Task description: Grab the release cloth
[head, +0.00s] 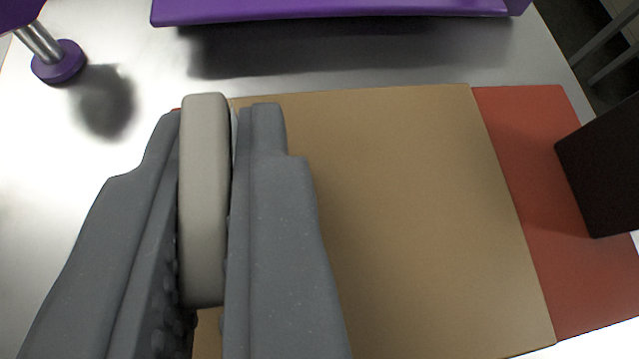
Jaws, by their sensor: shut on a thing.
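My gripper (222,112) is at the left of the head view, with its two grey fingers pointing away from me. It is shut on a thick, light grey-beige pad with rounded edges, which I take to be the release cloth (203,190). The pad stands on edge between the fingers, and its top edge and near end show. Its lower part is hidden, so I cannot tell whether it touches the surface below.
A flat tan sheet (400,200) lies under and right of my gripper, over a red mat (525,160). A dark block (605,165) stands at the right. A purple bar (330,10) spans the back, and a metal post with a purple foot (60,62) stands back left on the metal table (150,70).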

